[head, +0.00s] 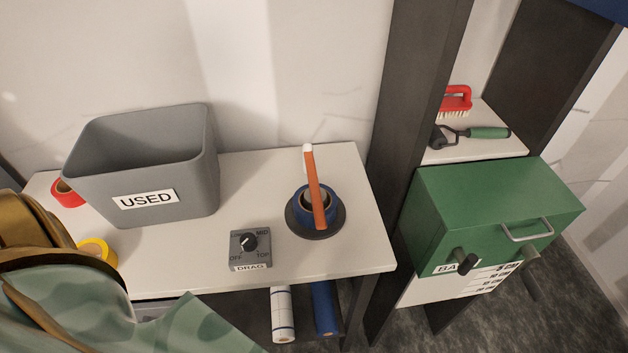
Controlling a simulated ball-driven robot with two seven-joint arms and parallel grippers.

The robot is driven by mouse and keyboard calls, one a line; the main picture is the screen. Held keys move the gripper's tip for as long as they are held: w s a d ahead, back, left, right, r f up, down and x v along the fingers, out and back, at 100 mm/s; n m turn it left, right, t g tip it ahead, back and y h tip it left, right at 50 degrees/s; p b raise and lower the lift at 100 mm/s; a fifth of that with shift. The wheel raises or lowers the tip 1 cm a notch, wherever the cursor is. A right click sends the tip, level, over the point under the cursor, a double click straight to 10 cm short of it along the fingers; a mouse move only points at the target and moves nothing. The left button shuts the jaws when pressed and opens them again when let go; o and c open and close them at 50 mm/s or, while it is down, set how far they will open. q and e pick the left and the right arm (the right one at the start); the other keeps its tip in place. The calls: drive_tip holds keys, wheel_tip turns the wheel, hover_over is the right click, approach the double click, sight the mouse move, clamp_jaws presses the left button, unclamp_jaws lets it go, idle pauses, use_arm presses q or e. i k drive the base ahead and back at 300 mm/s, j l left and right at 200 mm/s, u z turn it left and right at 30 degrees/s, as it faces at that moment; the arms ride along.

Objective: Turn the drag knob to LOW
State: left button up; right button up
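The drag knob (249,242) is a small black knob with a white mark. It sits on a grey box (235,255) labelled DRAG, near the front edge of the white bench (330,262). OFF is printed at the box's lower left, MID at the upper right and TOP at the lower right. I cannot read a LOW label, and the mark is too small to tell exactly where it points. Neither of my grippers shows in the head view, and nothing touches the knob.
A grey USED bin (190,200) stands behind left. A blue tape roll (328,213) with an orange stick (316,185) stands right. Red tape (67,196) and yellow tape (105,250) lie left. A green box (475,205) is farther right. A brown and pale green shape hides the front left corner.

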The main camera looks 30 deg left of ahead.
sight(249, 241)
drive_tip(key=u, duration=1.6)
